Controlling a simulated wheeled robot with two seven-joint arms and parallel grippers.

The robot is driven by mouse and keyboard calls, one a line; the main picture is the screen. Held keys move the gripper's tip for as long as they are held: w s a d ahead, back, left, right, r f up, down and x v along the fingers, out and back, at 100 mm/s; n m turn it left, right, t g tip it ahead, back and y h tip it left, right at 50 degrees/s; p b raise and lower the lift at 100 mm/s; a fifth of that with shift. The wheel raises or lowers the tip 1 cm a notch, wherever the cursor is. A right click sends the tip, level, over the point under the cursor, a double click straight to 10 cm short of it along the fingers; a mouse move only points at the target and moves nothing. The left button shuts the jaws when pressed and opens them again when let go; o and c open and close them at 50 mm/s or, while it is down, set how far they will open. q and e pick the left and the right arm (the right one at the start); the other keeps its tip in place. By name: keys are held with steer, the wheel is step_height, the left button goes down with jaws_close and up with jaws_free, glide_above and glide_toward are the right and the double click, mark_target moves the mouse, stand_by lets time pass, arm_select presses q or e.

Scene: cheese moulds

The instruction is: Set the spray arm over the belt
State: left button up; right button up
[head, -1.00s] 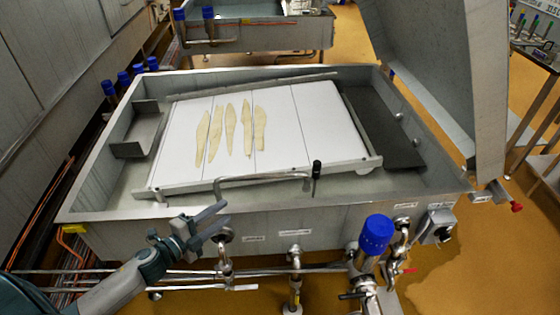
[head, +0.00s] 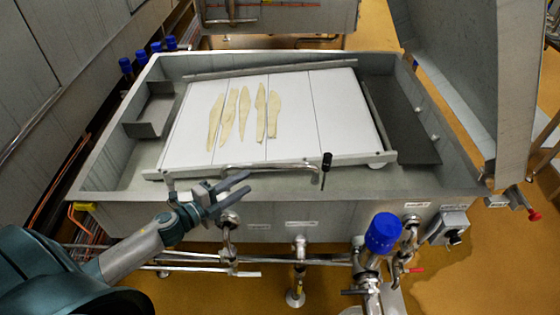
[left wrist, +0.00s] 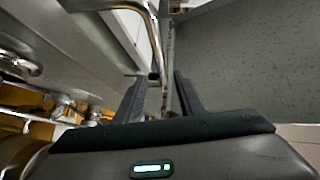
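The spray arm (head: 270,167) is a bent metal tube along the front edge of the white belt (head: 316,112). Its black handle (head: 326,163) is at its right end. My left gripper (head: 247,184) is open and empty, over the front rim of the steel tank, just below the left part of the tube. In the left wrist view, the open fingers (left wrist: 158,95) point towards a bent metal tube (left wrist: 122,7). I cannot tell whether they touch it. My right gripper is in no view.
Several pale strips (head: 244,115) lie on the belt. The steel tank (head: 340,213) surrounds it. Pipes and a blue-capped valve (head: 383,233) stand in front. A raised lid (head: 465,75) is at the right. A control box (head: 447,226) is on the front right.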

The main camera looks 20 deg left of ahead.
arm_select(q)
steer(key=p+x, duration=0.3)
steer(key=x, duration=1.3)
steer(key=shift+w, duration=0.15)
jaws_close()
